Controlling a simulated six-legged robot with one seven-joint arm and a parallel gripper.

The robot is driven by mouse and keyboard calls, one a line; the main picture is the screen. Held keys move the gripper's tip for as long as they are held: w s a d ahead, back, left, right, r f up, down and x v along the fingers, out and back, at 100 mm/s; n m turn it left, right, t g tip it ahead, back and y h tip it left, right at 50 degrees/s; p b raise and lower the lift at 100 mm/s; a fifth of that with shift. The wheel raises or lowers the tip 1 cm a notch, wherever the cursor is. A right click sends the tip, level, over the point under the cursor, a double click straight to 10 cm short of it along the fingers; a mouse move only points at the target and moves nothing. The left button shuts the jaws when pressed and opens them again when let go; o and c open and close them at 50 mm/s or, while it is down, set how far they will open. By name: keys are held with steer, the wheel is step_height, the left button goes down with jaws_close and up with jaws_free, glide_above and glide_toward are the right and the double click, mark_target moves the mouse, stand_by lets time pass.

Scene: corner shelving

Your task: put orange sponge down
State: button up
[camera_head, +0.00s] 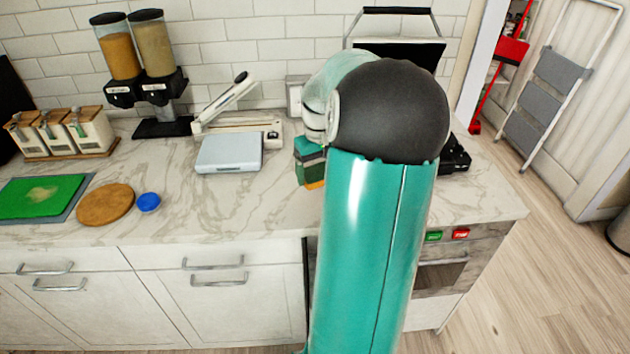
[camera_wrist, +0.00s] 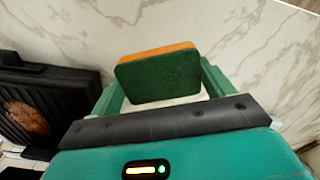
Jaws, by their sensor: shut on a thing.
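The sponge (camera_wrist: 160,77) is between the two fingers of my gripper (camera_wrist: 163,85) in the wrist view. Its dark green face is towards the wrist camera and an orange layer shows along its far edge. In the head view my gripper (camera_head: 309,160) is over the marble counter, just right of the flat grey scale, and a small orange part of the sponge (camera_head: 315,185) shows below the fingers. My arm hides much of the area behind it. I cannot tell whether the sponge touches the counter.
The flat grey scale (camera_head: 229,153) and a white lever device (camera_head: 238,122) stand left of my gripper. A black open grill (camera_wrist: 40,112) holding a brown round item is close on the left in the wrist view. Bare marble counter (camera_head: 240,205) lies in front of the scale.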

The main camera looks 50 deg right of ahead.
mark_target(315, 191)
steer(key=f, duration=0.1)
steer(key=w+d+f, duration=0.1)
steer(key=w+f, duration=0.1)
steer(key=shift+w+d+f, duration=0.1)
steer(key=shift+w+d, duration=0.05)
steer(key=shift+d, duration=0.15)
steer(key=shift+f, duration=1.5)
